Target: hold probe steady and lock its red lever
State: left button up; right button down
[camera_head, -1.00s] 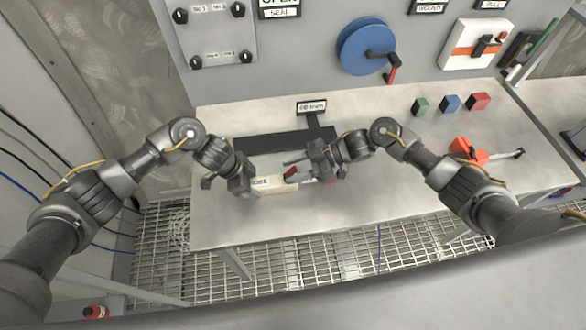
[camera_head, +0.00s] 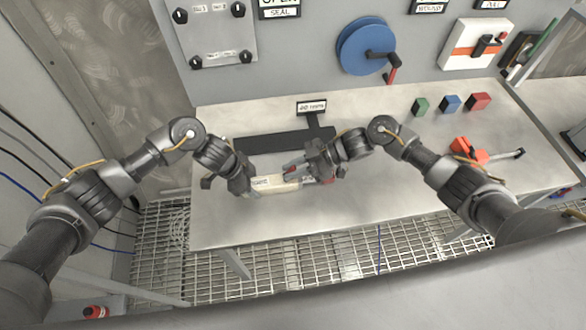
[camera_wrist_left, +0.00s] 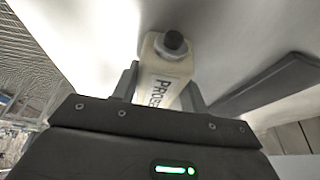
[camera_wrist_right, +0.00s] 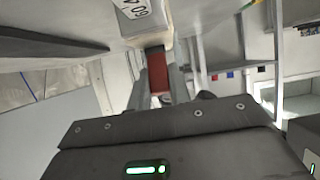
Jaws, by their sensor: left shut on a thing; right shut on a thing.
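The probe (camera_head: 276,185) is a pale, box-like body with a printed label, held near the table's front edge. My left gripper (camera_head: 246,186) is shut on its left end. In the left wrist view the probe (camera_wrist_left: 165,80) sits between the fingers, its lettering and dark round tip showing. My right gripper (camera_head: 310,175) is at the probe's right part. In the right wrist view the red lever (camera_wrist_right: 157,72) lies between its two fingers, against the white body with a printed number. The fingers partly hide the lever, so its exact angle cannot be told.
A dark stand with a small sign (camera_head: 311,107) is behind the probe. Green, blue and red blocks (camera_head: 480,101) lie at the back right. A blue wheel (camera_head: 366,46) is on the wall. The table's middle right is clear.

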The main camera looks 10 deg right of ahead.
aim_at(277, 180)
jog(key=h, duration=0.1)
jog(key=a+h, duration=0.1)
jog(key=h, duration=0.1)
jog(key=shift+a+r+h, duration=0.25)
jog(key=shift+r+h, duration=0.05)
jog(key=shift+h, duration=0.1)
jog(key=a+h, duration=0.1)
jog(key=h, duration=0.2)
jog(key=shift+a+h, duration=0.2)
jog(key=shift+h, duration=0.1)
jog(key=h, duration=0.1)
jog(key=a+h, duration=0.1)
jog(key=h, duration=0.1)
jog(key=shift+a+f, duration=0.1)
jog(key=shift+f, duration=0.05)
jog(key=shift+s+a+f+h, duration=0.1)
jog(key=shift+a+f+h, duration=0.1)
jog(key=shift+h, duration=0.55)
jog(key=shift+s+a+f+h, duration=0.1)
jog(key=shift+a+f+h, duration=0.05)
jog(key=shift+h, duration=0.6)
jog(key=shift+w, duration=0.1)
jog(key=c, duration=1.3)
grip_release()
jog(key=shift+d, duration=0.1)
jog(key=shift+w, duration=0.1)
jog(key=r, duration=1.2)
jog(key=shift+a, duration=0.35)
